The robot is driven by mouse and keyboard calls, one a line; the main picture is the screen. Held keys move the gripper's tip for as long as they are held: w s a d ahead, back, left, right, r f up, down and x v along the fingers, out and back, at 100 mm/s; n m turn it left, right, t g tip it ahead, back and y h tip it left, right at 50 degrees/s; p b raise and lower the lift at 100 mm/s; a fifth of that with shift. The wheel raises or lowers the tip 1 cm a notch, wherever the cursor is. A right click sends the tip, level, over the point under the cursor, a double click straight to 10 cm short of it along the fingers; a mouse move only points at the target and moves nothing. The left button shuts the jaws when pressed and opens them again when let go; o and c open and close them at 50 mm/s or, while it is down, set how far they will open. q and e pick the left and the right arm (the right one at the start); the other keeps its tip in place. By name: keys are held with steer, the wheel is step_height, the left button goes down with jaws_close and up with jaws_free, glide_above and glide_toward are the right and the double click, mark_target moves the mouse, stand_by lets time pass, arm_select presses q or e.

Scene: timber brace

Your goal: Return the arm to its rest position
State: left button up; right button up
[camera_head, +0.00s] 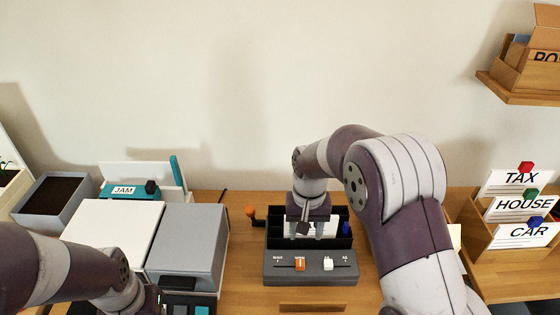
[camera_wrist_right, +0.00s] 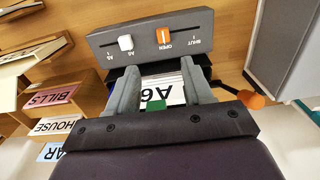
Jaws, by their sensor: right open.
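My right gripper (camera_head: 312,230) is over the black compartments of a grey-fronted holder (camera_head: 285,268). Its two fingers (camera_wrist_right: 160,85) are open, one on each side of white cards. The front card, marked A6 (camera_wrist_right: 158,97), has a green tab. The frames do not show whether the fingers touch the cards. The holder's orange slider (camera_head: 300,264) is at OPEN and its white slider (camera_head: 328,264) is near A6. My left arm comes in at the lower left; its gripper is out of the frame.
An orange-knobbed lever (camera_head: 251,212) is beside the holder. A grey box (camera_head: 190,240) and a white-topped box (camera_head: 110,230) stand left. A wooden rack (camera_head: 485,240) with TAX, HOUSE and CAR cards is right, below a wall shelf (camera_head: 520,88).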

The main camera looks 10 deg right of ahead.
steer(key=shift+w, duration=0.1)
steer(key=s+d+r+n+p, duration=0.1)
steer(key=s+r, duration=0.1)
steer(key=s, duration=0.6)
steer(key=s+d+r+n+t+p, duration=0.1)
steer(key=s+r+p, duration=0.1)
steer(key=s, duration=0.6)
steer(key=shift+s+d+r+n, duration=0.15)
steer(key=shift+s+r+n, duration=0.05)
steer(key=shift+r+n, duration=0.1)
